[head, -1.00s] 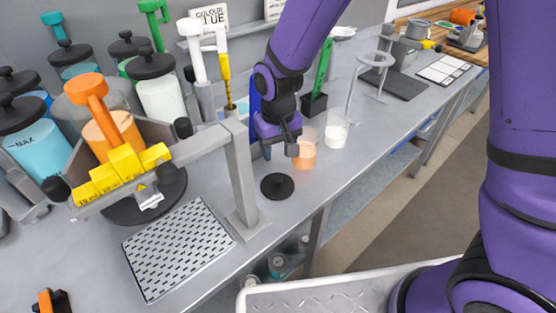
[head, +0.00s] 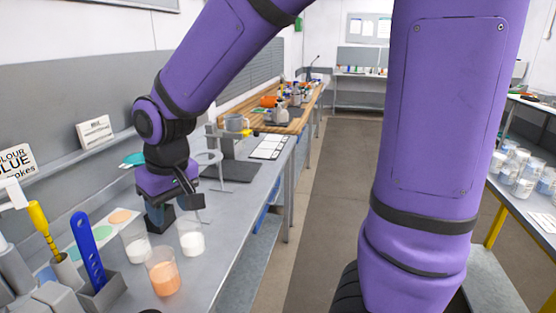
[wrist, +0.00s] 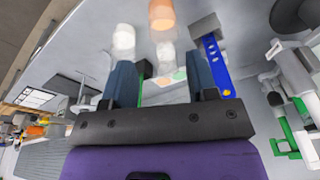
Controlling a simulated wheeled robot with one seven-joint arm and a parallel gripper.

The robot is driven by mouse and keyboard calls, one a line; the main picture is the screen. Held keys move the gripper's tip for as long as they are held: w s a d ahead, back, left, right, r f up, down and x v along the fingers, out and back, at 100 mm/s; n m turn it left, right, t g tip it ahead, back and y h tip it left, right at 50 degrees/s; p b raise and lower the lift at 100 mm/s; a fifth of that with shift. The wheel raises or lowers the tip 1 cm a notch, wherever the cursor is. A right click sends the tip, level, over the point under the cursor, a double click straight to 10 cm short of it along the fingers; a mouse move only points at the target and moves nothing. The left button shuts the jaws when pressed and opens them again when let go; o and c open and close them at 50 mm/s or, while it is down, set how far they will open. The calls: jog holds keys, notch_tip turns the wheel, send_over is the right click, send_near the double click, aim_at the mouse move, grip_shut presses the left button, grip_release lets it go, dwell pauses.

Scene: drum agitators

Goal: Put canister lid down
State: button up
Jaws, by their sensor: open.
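A black round lid (wrist: 293,14) lies flat on the grey bench, cut off at the top right corner of the wrist view. In the head view, only a dark sliver (head: 150,311) shows at the bottom edge, apparently the same lid. My gripper (wrist: 160,62) is open, with its two dark fingers apart and no lid between them. In the head view, my gripper (head: 182,212) is over the bench, behind the cups and well away from the lid. Its fingertips are partly hidden there.
An orange-filled cup (head: 163,272) and two white-filled cups (head: 192,238) (head: 136,243) stand close by. A blue strip (head: 88,250) stands in a grey holder to the left. A ring stand (head: 208,160) is just behind my gripper. The floor aisle (head: 330,200) is clear.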

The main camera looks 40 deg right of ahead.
jog(key=s+d+r+m+t, duration=0.1)
jog(key=s+d+r, duration=0.4)
jog(key=s, duration=0.3)
jog(key=s+d+r+m+t, duration=0.1)
jog(key=s+d+r+t, duration=0.1)
jog(key=s+d+r, duration=0.4)
jog(key=shift+s+d+h, duration=0.4)
jog(key=shift+s+d, duration=0.55)
jog(key=shift+d, duration=0.1)
